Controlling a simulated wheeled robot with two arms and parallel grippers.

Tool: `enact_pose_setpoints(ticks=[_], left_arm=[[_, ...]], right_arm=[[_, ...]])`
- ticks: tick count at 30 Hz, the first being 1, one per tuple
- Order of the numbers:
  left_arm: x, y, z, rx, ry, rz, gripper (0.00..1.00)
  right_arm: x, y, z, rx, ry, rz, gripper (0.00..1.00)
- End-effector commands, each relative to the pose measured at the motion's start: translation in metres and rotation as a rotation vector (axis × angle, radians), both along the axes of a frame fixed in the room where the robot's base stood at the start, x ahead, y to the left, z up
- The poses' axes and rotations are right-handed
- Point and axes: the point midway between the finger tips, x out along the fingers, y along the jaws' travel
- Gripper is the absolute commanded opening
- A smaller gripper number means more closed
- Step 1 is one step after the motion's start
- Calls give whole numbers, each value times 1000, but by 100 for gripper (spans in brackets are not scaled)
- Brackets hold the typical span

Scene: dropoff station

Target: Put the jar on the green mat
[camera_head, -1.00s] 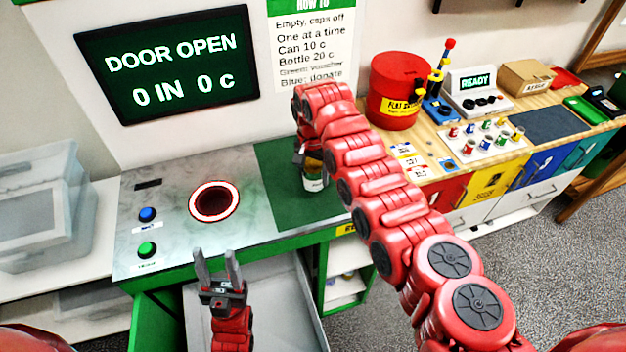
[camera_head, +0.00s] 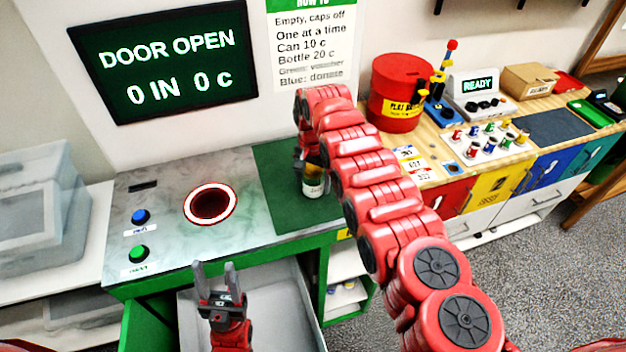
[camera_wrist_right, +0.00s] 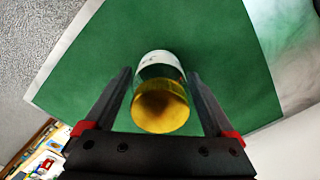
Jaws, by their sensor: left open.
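The jar (camera_head: 313,184), amber with a pale label, stands on the green mat (camera_head: 280,212) and looks upright. In the right wrist view the jar (camera_wrist_right: 160,100) is between my right gripper's fingers (camera_wrist_right: 161,78), with a narrow gap on each side; the green mat (camera_wrist_right: 95,65) lies behind it. In the head view my right arm partly covers the jar, and the right fingertips are hard to make out. My left gripper (camera_head: 215,270) is open and empty, fingers up, in front of the machine.
A red-ringed hole (camera_head: 232,215) and the blue (camera_head: 140,215) and green (camera_head: 137,253) buttons are left of the mat. An open grey bin (camera_head: 285,290) is below the counter. A red drum (camera_head: 398,85) stands on the wooden counter to the right.

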Motion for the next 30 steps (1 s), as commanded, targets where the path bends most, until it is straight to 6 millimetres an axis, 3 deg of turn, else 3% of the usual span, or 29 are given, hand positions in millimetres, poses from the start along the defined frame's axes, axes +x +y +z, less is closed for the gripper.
enact_pose_setpoints(ticks=[14, 19, 23, 29, 30], left_arm=[[0, 0, 2, 0, 0, 0, 50], [0, 0, 0, 0, 0, 0, 50], [0, 0, -17, 0, 0, 0, 50], [0, 0, -17, 0, 0, 0, 50], [0, 0, -9, 0, 0, 0, 50]], right_arm=[[1, -1, 9, 1, -2, -2, 100], [1, -2, 34, 1, -2, -2, 100], [1, 0, 61, 1, -6, 0, 100], [0, 2, 92, 1, -5, 1, 100], [0, 0, 103, 1, -2, -1, 100]])
